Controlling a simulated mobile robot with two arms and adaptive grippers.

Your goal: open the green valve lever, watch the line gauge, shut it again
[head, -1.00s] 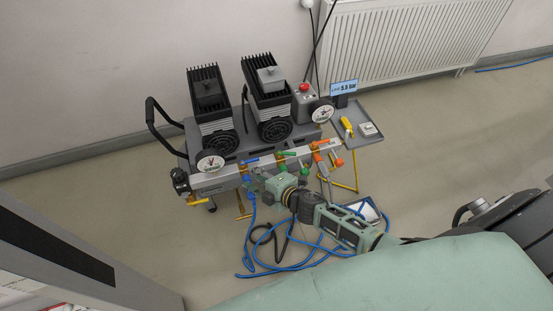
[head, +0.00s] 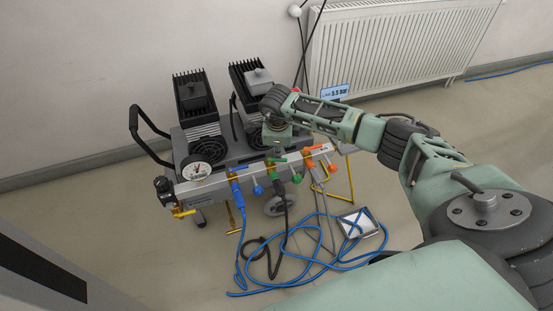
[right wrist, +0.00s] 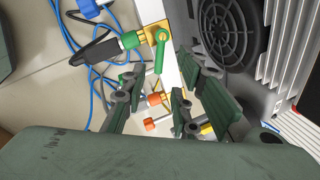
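The green valve lever (head: 279,160) lies along the silver manifold rail (head: 218,184), crosswise to its outlet. In the right wrist view the green lever (right wrist: 158,55) shows beyond the fingertips, on a brass body with a green fitting and black hose. My right gripper (head: 277,140) is above and behind the rail near this lever. In the wrist view its fingers (right wrist: 166,88) are spread, with nothing between the pads. The gauge (head: 196,171) at the rail's left end has a dial too small to read. A blue display (head: 335,91) shows 5.5 bar. My left gripper is out of view.
A blue lever (head: 238,169) and an orange lever (head: 316,147) flank the green one. Two finned compressors (head: 196,92) stand behind the rail. Blue hoses (head: 300,262) and a small tray (head: 372,217) lie on the floor. My right arm hides the cart's right part.

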